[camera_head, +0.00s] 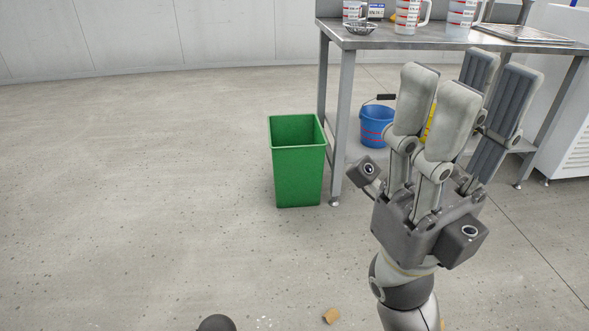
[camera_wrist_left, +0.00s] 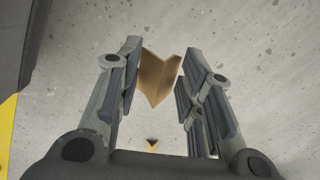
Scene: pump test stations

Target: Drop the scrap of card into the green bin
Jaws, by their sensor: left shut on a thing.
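The scrap of card (camera_wrist_left: 158,76) is a tan, folded piece with a notched edge, held between the fingertips of my left gripper (camera_wrist_left: 160,62) in the left wrist view. That gripper is shut on it above the grey floor. The green bin (camera_head: 298,175) stands upright on the floor in the head view, left of the metal table, its top open. My right gripper (camera_head: 468,85) is raised in front of the table, its fingers apart and nothing visible between them. My left gripper's fingers do not show in the head view.
A small brown piece (camera_head: 331,315) shows at the bottom of the head view; I cannot tell whether it is another scrap. A metal table (camera_head: 347,110) carries measuring jugs (camera_head: 408,16). A blue bucket (camera_head: 376,127) is under it. The floor left of the bin is clear.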

